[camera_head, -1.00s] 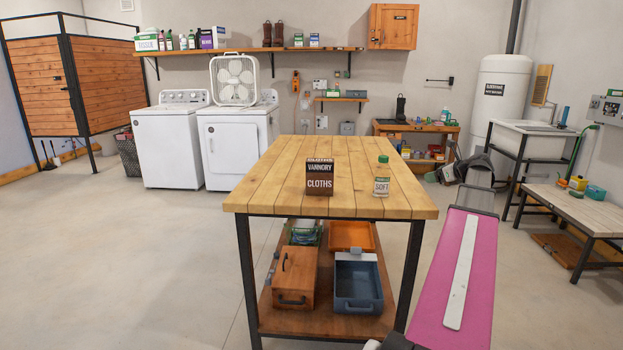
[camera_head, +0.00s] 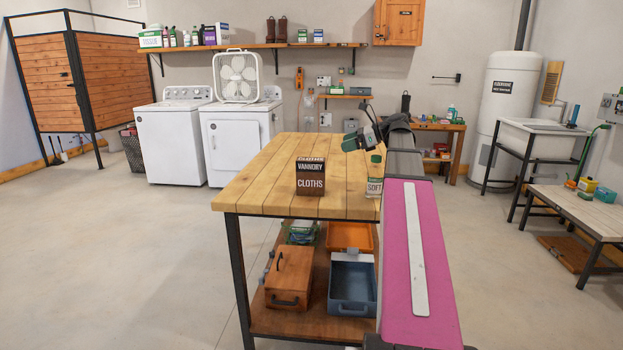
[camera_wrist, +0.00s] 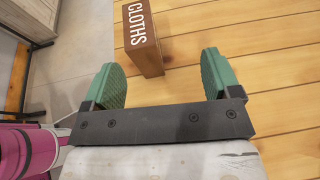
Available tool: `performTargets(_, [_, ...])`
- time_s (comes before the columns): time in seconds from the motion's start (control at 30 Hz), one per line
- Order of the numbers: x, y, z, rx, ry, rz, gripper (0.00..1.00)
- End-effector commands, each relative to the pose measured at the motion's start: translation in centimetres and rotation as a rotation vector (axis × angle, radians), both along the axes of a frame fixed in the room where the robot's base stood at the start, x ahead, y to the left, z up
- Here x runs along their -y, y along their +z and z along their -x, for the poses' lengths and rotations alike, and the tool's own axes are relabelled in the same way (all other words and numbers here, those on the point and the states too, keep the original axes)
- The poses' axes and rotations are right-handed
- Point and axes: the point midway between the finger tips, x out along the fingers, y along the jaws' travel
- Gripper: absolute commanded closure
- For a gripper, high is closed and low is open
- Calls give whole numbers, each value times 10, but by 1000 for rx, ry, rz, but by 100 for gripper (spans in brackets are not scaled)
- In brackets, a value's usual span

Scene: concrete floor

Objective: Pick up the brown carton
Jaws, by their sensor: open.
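The brown carton (camera_head: 310,177), marked "CLOTHS", stands upright on the wooden table (camera_head: 258,180) in the head view. In the wrist view the carton (camera_wrist: 143,40) is at the top middle, just beyond the fingertips and apart from them. My gripper (camera_wrist: 160,80) is open and empty, its two green pads spread wide. In the head view my gripper (camera_head: 357,138) is above the table, to the right of the carton and higher than it. My arm hides part of the table's right side.
A bottle marked "SOFT" (camera_head: 374,175) with a green cap stands right of the carton, partly hidden by my arm. A shelf under the table holds a wooden toolbox (camera_head: 289,277) and a blue bin (camera_head: 352,283). The tabletop left of the carton is clear.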

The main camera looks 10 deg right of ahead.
Motion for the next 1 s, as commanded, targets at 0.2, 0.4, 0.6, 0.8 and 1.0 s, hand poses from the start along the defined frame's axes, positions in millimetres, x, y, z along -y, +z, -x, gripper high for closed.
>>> performTargets(0.2, [-19, -11, 12, -22, 75, 12, 17])
performTargets(0.4, [-35, -19, 8, -25, 83, 14, 17])
performTargets(0.6, [-61, -29, 0, -24, 81, 14, 17])
performTargets(0.8, [-72, -34, -3, -24, 80, 15, 17])
performTargets(1.0, [-94, -42, -7, -25, 82, 13, 17])
